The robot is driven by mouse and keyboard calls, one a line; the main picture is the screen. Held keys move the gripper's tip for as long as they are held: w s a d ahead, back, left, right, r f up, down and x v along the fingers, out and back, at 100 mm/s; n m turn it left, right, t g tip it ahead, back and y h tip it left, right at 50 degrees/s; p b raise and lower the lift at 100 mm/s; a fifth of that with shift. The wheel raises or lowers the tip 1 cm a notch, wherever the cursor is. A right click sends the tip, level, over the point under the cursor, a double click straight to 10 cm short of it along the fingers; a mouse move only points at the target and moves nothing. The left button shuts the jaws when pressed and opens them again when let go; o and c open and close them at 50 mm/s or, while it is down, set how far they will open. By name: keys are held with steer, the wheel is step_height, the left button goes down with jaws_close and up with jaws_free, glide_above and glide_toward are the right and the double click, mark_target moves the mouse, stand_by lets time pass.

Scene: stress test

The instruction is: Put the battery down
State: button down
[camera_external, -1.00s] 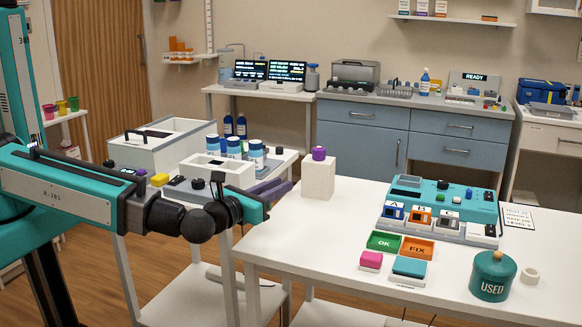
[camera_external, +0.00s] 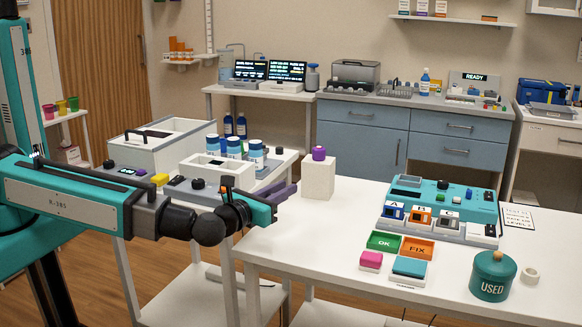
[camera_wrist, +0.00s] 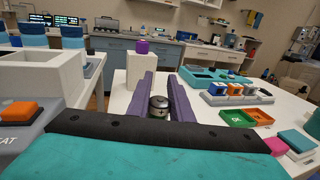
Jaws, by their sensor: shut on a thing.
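My gripper (camera_external: 284,193) is at the left edge of the white table, near the cart with the bottles. The battery is hidden in the external view. The white table (camera_external: 300,240) lies below and to the right of my gripper. Its near left part is bare.
A white block (camera_external: 318,178) with a purple knob (camera_external: 319,153) stands just beyond my gripper. A teal tester (camera_external: 440,200), a green OK tray (camera_external: 383,241), an orange FIX tray (camera_external: 417,248) and a teal USED jar (camera_external: 492,277) are on the right. Bottles (camera_external: 234,147) stand on the cart at left.

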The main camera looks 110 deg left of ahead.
steer(key=shift+n+g, duration=0.3)
steer(key=shift+g, duration=0.2)
steer(key=shift+w+a+f+b, duration=0.1)
steer(key=shift+a+f+b, duration=0.4)
steer(key=shift+a+b, duration=0.25)
steer(key=shift+s+a+f+b, duration=0.1)
steer(key=shift+a+f+b, duration=0.35)
steer(key=shift+a+b, duration=0.3)
steer(key=shift+w+a+f+b, duration=0.1)
steer(key=shift+a+f+b, duration=0.4)
steer(key=shift+a+b, duration=0.25)
steer(key=shift+w+a+f+p, duration=0.3)
steer(key=shift+w+a, duration=1.2)
steer(key=shift+w, duration=0.7)
steer(key=shift+w+a+f+p, duration=0.2)
steer(key=shift+w+a+p, duration=0.25)
steer(key=shift+w+a, duration=1.45)
steer(key=shift+w+a+f+p, duration=0.3)
steer(key=shift+w+a, duration=0.85)
steer(key=shift+w, duration=1.35)
steer(key=shift+f, duration=0.1)
steer(key=shift+f+p, duration=0.35)
steer(key=shift+f, duration=1.25)
steer(key=shift+f, duration=0.15)
